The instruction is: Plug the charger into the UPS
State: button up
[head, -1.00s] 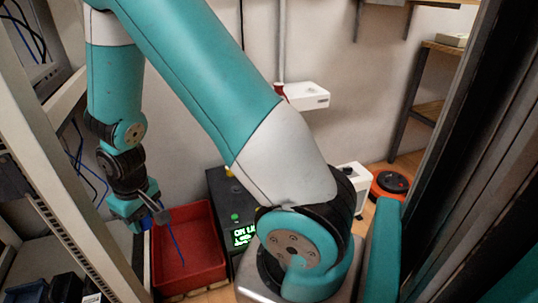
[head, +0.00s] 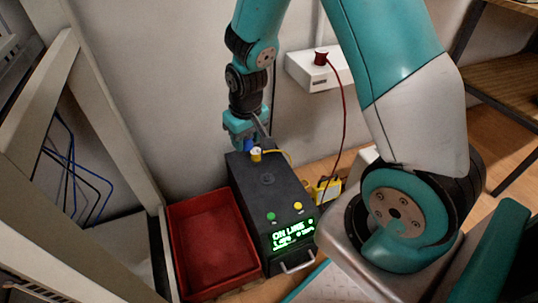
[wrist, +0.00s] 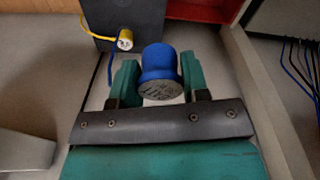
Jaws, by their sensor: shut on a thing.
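My gripper (head: 250,138) is shut on a blue plug, which shows clearly in the wrist view (wrist: 160,62) between the two teal fingers; I take it to be the charger's plug. A thin blue cable (wrist: 110,68) shows beside the left finger. The UPS (head: 268,185) is a black box on the floor with a lit green display, and its dark body shows in the wrist view (wrist: 140,14). A yellow plug (head: 256,154) sits at its far top end. My gripper is just above and behind that end; whether the blue plug touches the UPS, I cannot tell.
An empty red tray (head: 212,288) lies left of the UPS. A white rack frame (head: 110,150) stands at the left. A white wall outlet strip (head: 300,72) holds a red plug (head: 321,57) with a hanging red cable.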

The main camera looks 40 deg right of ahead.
jog(key=shift+d, duration=0.15)
jog(key=shift+w+d+f+m, duration=0.1)
jog(key=shift+d+f+m, duration=0.1)
jog(key=shift+f+m, duration=0.1)
jog(key=d+f+m+p, duration=0.1)
jog(key=d+f+m, duration=0.1)
jog(key=f+m, duration=0.1)
jog(key=w+d+f+m, duration=0.1)
jog(key=d+f+m, duration=0.2)
jog(key=f, duration=0.3)
jog(key=d+f+m+h+p, duration=0.1)
jog(key=d+f+m, duration=0.1)
jog(key=f+m, duration=0.1)
jog(key=shift+w+d+f+g+p, duration=0.15)
jog(key=shift+w+f, duration=0.05)
jog(key=shift+f, duration=0.25)
jog(key=shift+w+d+f+g+p, duration=0.1)
jog(key=shift+w+f+g+p, duration=0.1)
jog(key=shift+f, duration=0.25)
jog(key=shift+f, duration=0.15)
notch_tip(320, 180, down, 6)
jog(key=b, duration=0.5)
jog(key=shift+r, duration=0.25)
jog(key=shift+s+a+p, duration=0.1)
jog(key=shift+p, duration=0.35)
dwell(0.3)
